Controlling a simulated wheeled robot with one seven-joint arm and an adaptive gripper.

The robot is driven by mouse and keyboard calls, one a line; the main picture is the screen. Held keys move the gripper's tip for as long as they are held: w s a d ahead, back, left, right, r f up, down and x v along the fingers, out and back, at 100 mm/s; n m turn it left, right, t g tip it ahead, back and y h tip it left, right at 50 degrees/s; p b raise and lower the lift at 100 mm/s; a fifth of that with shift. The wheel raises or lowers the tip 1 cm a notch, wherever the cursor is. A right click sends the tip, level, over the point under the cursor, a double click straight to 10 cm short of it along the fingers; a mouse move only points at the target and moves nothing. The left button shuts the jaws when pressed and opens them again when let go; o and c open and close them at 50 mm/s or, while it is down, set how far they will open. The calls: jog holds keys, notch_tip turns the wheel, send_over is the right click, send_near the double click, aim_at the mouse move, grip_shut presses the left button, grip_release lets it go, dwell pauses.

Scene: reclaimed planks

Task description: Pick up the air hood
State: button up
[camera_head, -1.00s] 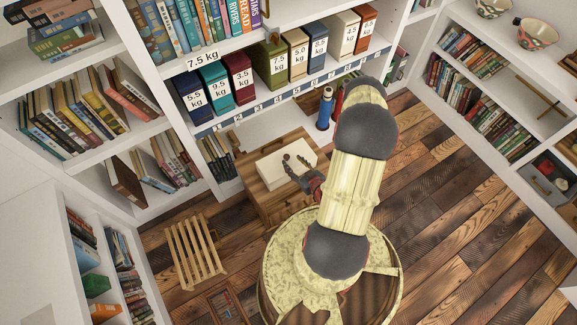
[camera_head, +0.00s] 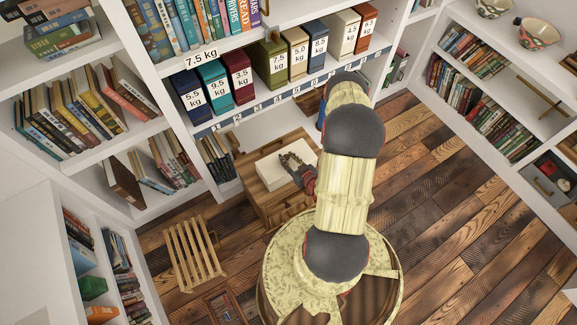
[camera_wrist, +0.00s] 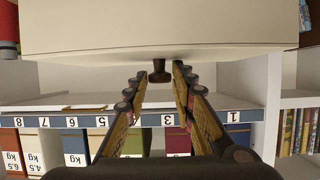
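A cream-white box-like piece (camera_head: 268,172), which I take for the air hood, sits on top of a small wooden cabinet in the head view. In the wrist view its pale body (camera_wrist: 160,30) fills the top of the picture, and a dark knob (camera_wrist: 160,72) stands at its edge. My gripper (camera_head: 291,160) is over the right part of the cream piece in the head view. In the wrist view my gripper (camera_wrist: 159,72) is open, with the knob between its fingertips and a gap visible on both sides.
The wooden cabinet (camera_head: 262,203) stands against tall white shelves. Weight-labelled boxes (camera_head: 240,78) line a shelf above it. A slatted wooden stool (camera_head: 193,252) stands to the left. A blue cylinder (camera_head: 321,120) is partly hidden behind my arm. Plank floor (camera_head: 450,190) is clear to the right.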

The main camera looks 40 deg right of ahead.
grip_shut()
dwell(0.4)
jog(key=shift+r, duration=0.1)
dwell(0.3)
